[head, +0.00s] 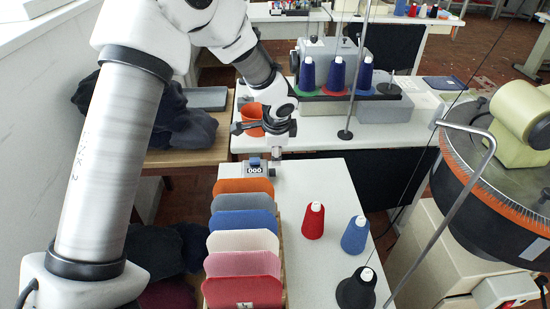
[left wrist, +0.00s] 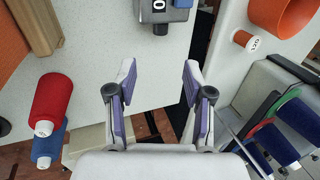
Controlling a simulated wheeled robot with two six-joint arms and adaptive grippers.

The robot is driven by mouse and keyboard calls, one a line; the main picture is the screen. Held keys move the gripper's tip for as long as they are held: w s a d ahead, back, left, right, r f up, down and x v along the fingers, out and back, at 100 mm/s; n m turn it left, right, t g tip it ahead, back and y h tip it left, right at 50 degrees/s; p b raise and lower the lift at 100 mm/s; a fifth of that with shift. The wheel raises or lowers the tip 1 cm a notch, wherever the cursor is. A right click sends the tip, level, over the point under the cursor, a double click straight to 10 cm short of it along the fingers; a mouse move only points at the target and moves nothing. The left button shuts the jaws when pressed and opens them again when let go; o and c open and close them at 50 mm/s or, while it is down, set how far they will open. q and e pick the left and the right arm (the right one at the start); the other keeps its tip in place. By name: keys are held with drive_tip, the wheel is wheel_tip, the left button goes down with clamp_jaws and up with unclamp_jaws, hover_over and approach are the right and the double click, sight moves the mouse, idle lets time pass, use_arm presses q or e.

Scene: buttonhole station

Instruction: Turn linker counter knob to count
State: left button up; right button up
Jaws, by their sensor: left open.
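The linker counter (head: 255,169) is a small grey box with a display reading 000, at the back of the near white table behind the colored panels. A small blue part shows on its top. In the left wrist view the counter (left wrist: 173,12) is cut off by the top edge, with a dark knob (left wrist: 160,28) on its near side. My left gripper (head: 265,128) is above and beyond the counter in the head view. In the wrist view its two fingers (left wrist: 157,78) are spread and empty, with the knob beyond the tips, apart from them. My right gripper is not in view.
A rack of colored panels (head: 243,240) stands in front of the counter. Red (head: 313,222) and blue (head: 355,236) yarn cones stand to the right. An orange cup (head: 252,113) is on the far table, behind the gripper. The round linking machine (head: 500,150) is at right.

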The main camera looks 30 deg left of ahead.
sight(272, 173)
use_arm(q)
drive_tip(key=w+n+g+y+p, duration=0.2)
drive_tip(key=w+y+p, duration=0.1)
drive_tip(key=w+p, duration=0.2)
drive_tip(key=shift+m+g+y, duration=0.3)
drive_tip(key=shift+m+g, duration=0.1)
drive_tip(key=shift+m, duration=0.2)
drive_tip(key=f, duration=0.3)
drive_tip(key=a+f+p, duration=0.1)
drive_tip(key=f, duration=0.3)
drive_tip(key=s+f, duration=0.1)
drive_tip(key=f, duration=0.3)
drive_tip(key=shift+s+a+f, duration=0.1)
drive_tip(key=shift+a+f, duration=0.05)
drive_tip(key=shift+a, duration=0.25)
drive_tip(key=shift+c, duration=0.3)
clamp_jaws()
